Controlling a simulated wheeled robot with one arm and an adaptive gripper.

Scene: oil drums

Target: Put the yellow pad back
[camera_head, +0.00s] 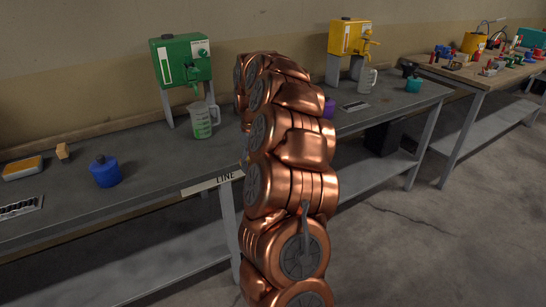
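My copper arm rises through the middle of the picture and covers part of the bench. My gripper does not show; the arm may hide it. I cannot see whether it holds anything.
Near the pad are a small wooden block (62,151), a blue canister (105,171) and a slotted tray (20,207). A green dispenser (181,62) stands behind a measuring jug (203,121). A yellow dispenser (349,39) stands right of my arm. Floor is clear at right.

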